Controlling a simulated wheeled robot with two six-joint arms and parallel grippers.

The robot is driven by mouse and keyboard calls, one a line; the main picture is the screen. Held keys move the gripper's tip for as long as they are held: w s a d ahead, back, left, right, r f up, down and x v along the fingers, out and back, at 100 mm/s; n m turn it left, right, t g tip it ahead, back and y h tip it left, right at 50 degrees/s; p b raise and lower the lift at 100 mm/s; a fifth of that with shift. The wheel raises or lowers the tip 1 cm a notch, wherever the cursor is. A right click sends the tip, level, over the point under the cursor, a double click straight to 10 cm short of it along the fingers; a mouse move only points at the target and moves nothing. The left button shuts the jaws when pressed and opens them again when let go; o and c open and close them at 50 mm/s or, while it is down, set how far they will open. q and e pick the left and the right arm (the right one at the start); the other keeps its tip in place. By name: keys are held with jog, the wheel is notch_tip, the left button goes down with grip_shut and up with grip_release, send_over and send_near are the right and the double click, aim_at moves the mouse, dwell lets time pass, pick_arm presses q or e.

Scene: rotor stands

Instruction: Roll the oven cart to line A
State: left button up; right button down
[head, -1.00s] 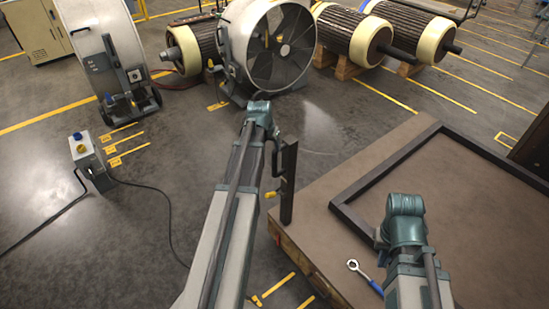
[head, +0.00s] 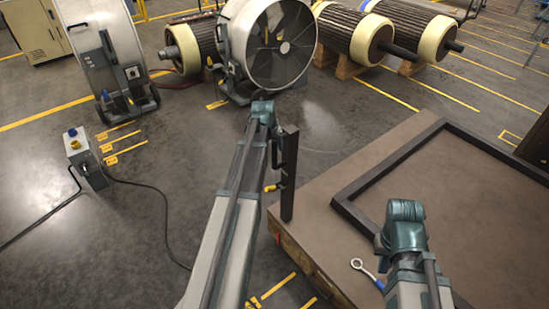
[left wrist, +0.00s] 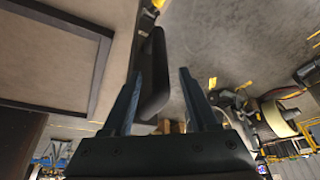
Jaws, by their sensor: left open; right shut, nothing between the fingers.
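The cart (head: 345,170) has a broad brown top with a raised dark square frame; I take it to be the oven cart. A dark upright post (head: 289,180) with a handle bar (head: 274,155) stands at its near left corner. My left arm ends beside this handle, and its gripper is hidden in the head view. In the left wrist view my left gripper (left wrist: 158,78) is open, with the black handle (left wrist: 155,75) showing between its fingers, not gripped. My right arm is over the cart top; its gripper is out of sight.
A grey box (head: 87,160) with a cable stands on the floor at left, near short yellow floor marks (head: 118,142) with unreadable labels. A large fan (head: 270,45) and rotors (head: 345,32) are at the back. A wrench-like tool (head: 359,265) lies on the cart.

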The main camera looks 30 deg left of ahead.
aim_at(275, 150)
pick_arm(q)
jog(key=b+x, duration=0.3)
jog(key=x, duration=0.2)
grip_shut()
dwell(1.4)
